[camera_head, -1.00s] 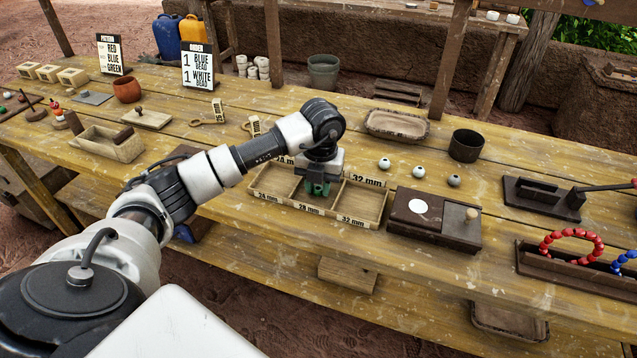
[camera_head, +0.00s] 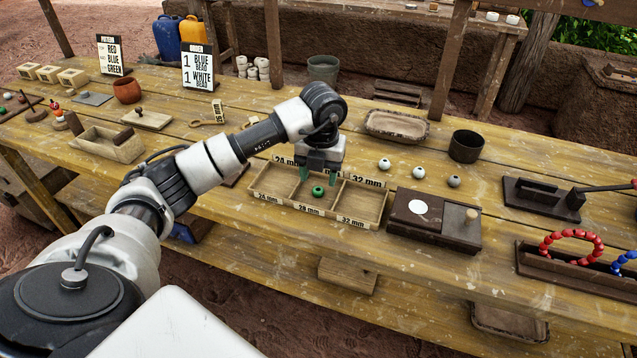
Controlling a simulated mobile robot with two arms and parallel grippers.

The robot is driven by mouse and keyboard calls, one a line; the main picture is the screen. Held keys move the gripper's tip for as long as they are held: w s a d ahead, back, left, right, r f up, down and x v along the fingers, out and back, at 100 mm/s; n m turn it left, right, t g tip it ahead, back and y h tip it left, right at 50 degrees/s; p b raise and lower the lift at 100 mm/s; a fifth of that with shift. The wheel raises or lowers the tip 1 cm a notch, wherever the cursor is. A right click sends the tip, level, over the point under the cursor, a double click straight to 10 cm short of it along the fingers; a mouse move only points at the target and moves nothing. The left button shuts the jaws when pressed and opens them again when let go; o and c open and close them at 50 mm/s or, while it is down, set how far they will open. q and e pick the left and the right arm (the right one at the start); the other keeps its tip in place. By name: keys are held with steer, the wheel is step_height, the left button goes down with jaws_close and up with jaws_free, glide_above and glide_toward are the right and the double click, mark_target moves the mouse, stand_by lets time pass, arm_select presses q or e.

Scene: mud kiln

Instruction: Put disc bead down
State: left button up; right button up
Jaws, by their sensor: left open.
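A green disc bead (camera_head: 318,191) with a dark hole lies in the middle compartment, labelled 28 mm, of a wooden sorting tray (camera_head: 309,212). My left gripper (camera_head: 319,177) is just above and behind the bead, over the same compartment. Its green-tipped fingers are apart and clear of the bead, with nothing between them. The tray's other two compartments, labelled 24 mm and 32 mm, look empty. My right gripper is not in the picture.
Several small round beads (camera_head: 418,171) lie right of the tray, near a dark cup (camera_head: 466,145). A dark box (camera_head: 434,224) with a white disc stands close to the tray's right. An oval dish (camera_head: 396,126) lies behind.

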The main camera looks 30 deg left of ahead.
arm_select(q)
step_height(320, 180, up, 9)
steer(key=shift+d+f, duration=0.15)
